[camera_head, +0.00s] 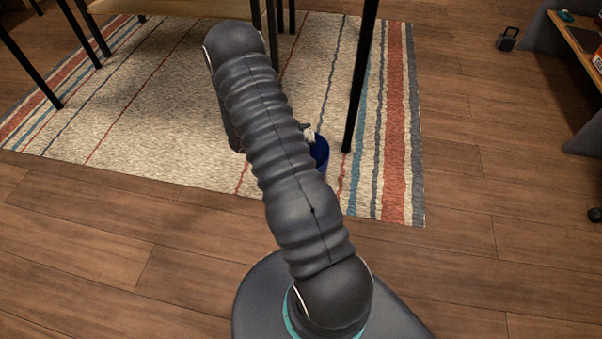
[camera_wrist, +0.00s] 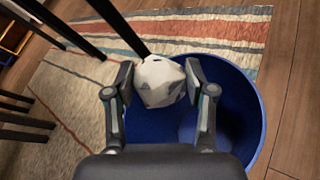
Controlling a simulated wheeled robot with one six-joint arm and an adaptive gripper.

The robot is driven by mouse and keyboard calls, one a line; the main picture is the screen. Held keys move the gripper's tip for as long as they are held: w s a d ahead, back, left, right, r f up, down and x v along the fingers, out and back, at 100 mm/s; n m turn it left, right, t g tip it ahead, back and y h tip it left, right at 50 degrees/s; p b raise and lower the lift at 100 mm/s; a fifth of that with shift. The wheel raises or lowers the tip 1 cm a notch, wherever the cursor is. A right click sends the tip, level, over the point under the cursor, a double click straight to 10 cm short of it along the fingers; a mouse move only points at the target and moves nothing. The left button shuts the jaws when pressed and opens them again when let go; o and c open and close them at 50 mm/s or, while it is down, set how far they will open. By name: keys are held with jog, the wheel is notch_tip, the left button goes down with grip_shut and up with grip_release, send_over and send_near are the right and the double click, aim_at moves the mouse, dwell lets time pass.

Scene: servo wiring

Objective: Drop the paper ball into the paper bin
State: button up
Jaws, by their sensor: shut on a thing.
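The paper ball (camera_wrist: 160,82) is a crumpled whitish lump. My gripper (camera_wrist: 160,84) is shut on it, with one finger on each side, in the wrist view. The paper bin (camera_wrist: 235,95) is a round blue container, seen from above, and the ball shows in front of its opening toward the left part. In the head view the bin (camera_head: 320,152) is mostly hidden behind my arm, and a small pale bit of the ball (camera_head: 309,133) shows at its top edge. I cannot tell how high the ball is above the rim.
A striped rug (camera_head: 395,130) lies on the wooden floor (camera_head: 500,190). Thin black table legs (camera_head: 362,80) stand close behind the bin. A wooden tabletop (camera_head: 180,7) is at the top. A small dark object (camera_head: 507,40) lies on open floor at the right.

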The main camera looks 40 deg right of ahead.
jog(key=o, duration=0.8)
jog(key=shift+o, duration=0.2)
jog(key=v, duration=1.2)
